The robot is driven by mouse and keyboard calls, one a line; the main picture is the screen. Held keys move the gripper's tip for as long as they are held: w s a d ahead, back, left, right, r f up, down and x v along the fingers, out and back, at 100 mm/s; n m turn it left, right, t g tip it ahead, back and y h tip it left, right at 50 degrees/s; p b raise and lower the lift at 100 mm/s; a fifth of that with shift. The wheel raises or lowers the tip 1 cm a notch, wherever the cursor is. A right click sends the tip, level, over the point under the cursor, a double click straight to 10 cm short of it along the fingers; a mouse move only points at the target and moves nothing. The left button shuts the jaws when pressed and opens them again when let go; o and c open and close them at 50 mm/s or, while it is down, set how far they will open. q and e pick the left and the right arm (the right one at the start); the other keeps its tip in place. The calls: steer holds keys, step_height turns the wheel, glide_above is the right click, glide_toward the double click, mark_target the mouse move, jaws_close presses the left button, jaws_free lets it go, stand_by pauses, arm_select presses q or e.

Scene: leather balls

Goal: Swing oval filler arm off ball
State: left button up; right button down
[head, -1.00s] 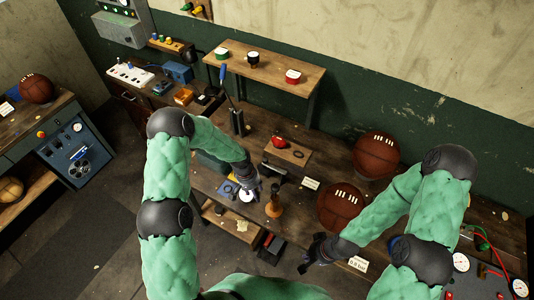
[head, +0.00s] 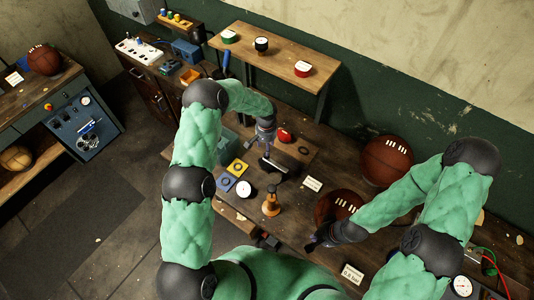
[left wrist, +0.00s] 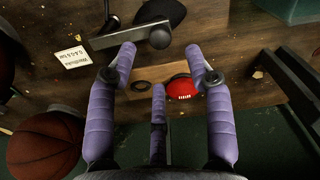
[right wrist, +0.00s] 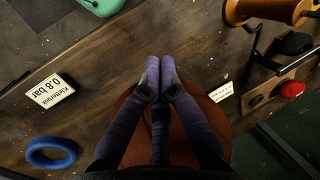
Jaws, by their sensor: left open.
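A dark metal arm with a round knob (head: 277,167), which looks like the filler arm, lies by a wooden block (head: 300,152) with a red cap (head: 285,134). It also shows in the left wrist view (left wrist: 125,38). My left gripper (head: 266,140) is open and empty above the block; the bar and knob lie just beyond its fingertips in its wrist view. A brown leather ball (head: 330,206) sits on the bench, partly hidden by my right arm. My right gripper (right wrist: 160,68) has its fingers together, empty, over this ball. Whether the arm touches the ball cannot be told.
A second ball (head: 387,160) stands at the back by the wall. An orange-brown spool (head: 271,202), a white gauge (head: 244,188) and a label card (head: 312,184) are near the arm. A blue ring (right wrist: 52,153) lies on the bench. A raised shelf (head: 270,60) is behind.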

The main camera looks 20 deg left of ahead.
mark_target(276, 163)
arm_select(q)
step_height(276, 163, down, 5)
steer(key=shift+w+r+b, duration=0.15)
steer(key=shift+b, duration=0.45)
steer(key=shift+f, duration=0.85)
jaws_close()
